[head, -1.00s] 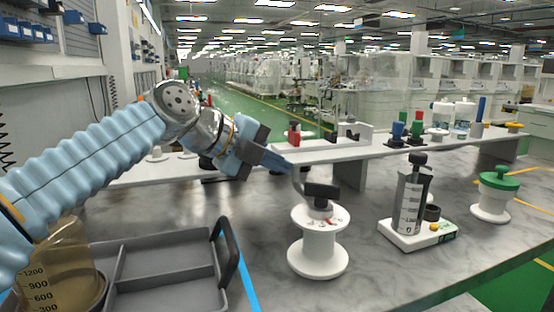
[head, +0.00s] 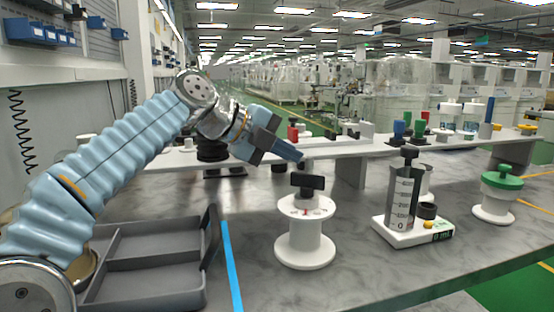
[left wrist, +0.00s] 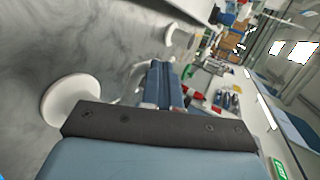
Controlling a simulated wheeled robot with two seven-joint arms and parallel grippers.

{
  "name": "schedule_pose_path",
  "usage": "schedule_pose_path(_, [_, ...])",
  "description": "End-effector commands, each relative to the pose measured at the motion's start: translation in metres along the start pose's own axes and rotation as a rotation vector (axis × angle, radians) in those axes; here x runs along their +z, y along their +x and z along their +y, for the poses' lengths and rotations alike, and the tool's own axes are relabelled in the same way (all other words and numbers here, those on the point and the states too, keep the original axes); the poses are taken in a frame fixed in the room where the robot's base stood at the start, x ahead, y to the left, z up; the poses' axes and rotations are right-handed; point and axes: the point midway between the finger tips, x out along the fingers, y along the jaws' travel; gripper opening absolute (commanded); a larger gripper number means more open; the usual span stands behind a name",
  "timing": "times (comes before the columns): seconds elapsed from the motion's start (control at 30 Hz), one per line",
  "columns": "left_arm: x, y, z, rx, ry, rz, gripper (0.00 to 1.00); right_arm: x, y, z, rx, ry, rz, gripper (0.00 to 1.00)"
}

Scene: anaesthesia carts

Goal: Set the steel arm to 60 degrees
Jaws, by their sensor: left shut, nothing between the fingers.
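A white spool-shaped stand (head: 305,240) with a marked dial top (head: 300,206) stands on the grey marbled bench. A black block (head: 308,182) sits above the dial. A short grey steel piece (head: 308,166), which looks like the steel arm, shows behind and above the block; most of it is hidden, and I cannot read its angle. My left gripper (head: 300,157) is shut and empty, its tips just above and left of the block, close to the steel piece. I cannot tell if they touch. In the left wrist view the shut fingers (left wrist: 165,84) point away.
A grey tray (head: 150,292) lies at left, beside a blue strip (head: 231,265). A white-based device with a grey scaled column (head: 402,195) and a green-topped white spool (head: 495,200) stand at right. A raised white shelf (head: 400,146) runs behind.

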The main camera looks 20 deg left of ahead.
Motion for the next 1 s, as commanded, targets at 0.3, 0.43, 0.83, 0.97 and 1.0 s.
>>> schedule_pose_path(0.3, [0.000, -0.001, 0.000, 0.000, -0.001, 0.000, 0.00, 0.000, 0.000, 0.000, 0.000, 0.001, 0.000, 0.84])
schedule_pose_path(0.43, [-0.001, -0.004, 0.003, -0.001, -0.001, -0.001, 0.00, 0.000, 0.003, 0.001, 0.000, 0.001, 0.000, 0.84])
schedule_pose_path(0.83, [-0.003, -0.018, 0.007, -0.002, -0.001, -0.001, 0.00, -0.002, 0.006, 0.006, 0.005, 0.006, 0.006, 0.84])
schedule_pose_path(0.97, [-0.003, -0.040, 0.006, -0.004, 0.000, -0.004, 0.00, -0.002, 0.006, 0.005, 0.004, 0.004, 0.005, 0.84])
schedule_pose_path(1.0, [-0.003, -0.050, 0.006, -0.004, 0.000, -0.004, 0.00, -0.002, 0.005, 0.005, 0.004, 0.004, 0.004, 0.84])
